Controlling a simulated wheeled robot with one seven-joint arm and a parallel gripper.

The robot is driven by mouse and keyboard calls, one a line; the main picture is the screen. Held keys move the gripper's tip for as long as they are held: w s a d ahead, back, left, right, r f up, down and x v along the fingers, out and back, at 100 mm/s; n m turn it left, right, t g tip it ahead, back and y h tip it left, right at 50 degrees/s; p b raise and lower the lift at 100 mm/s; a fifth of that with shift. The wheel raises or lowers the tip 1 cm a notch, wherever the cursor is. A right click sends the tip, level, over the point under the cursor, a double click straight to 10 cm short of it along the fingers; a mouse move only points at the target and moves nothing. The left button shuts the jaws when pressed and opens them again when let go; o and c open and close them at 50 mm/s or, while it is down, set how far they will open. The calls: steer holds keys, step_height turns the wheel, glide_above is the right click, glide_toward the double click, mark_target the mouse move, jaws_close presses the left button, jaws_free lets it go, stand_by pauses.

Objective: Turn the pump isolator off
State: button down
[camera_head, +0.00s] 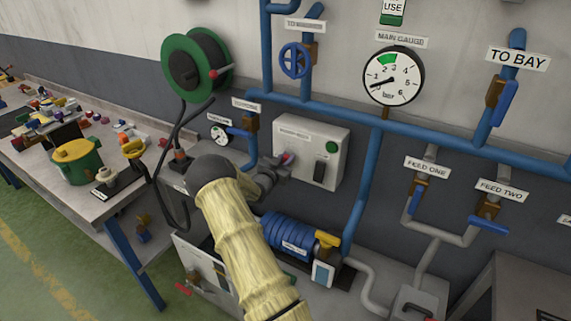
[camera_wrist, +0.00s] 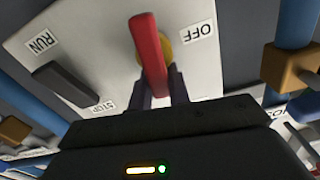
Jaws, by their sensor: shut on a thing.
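The isolator's red handle (camera_wrist: 150,50) sits on a yellow disc (camera_wrist: 168,56) on a pale control box (camera_wrist: 85,25), which also shows in the head view (camera_head: 340,150). In the wrist view the handle runs roughly up and down the picture. An OFF label (camera_wrist: 197,32) is to the right of the disc, and the handle does not point at it. My gripper (camera_wrist: 160,88) is shut on the handle's near part. In the head view my gripper (camera_head: 278,167) is at the box's left side and covers most of the handle (camera_head: 288,157).
A black switch (camera_wrist: 62,84) with RUN and STOP labels is beside the handle; it shows in the head view (camera_head: 319,171). Blue pipes (camera_head: 360,190) run around the box. A blue pump (camera_head: 287,232) sits below. A cluttered bench (camera_head: 40,172) is at the left.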

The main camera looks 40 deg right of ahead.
mark_target(297, 161)
steer(key=f+m+b, duration=0.1)
steer(key=m+b, duration=0.3)
steer(key=b, duration=0.4)
steer(key=s+f+m+b, duration=0.1)
steer(key=m+b, duration=0.4)
steer(key=b, duration=0.4)
steer(key=s+m+b, duration=0.1)
steer(key=m+b, duration=0.3)
steer(key=b, duration=0.5)
steer(key=shift+d+f, duration=0.4)
steer(key=m+b, duration=0.3)
steer(key=b, duration=0.1)
steer(key=shift+f, duration=0.1)
steer(key=c, duration=1.3)
jaws_free()
steer(key=shift+s, duration=0.1)
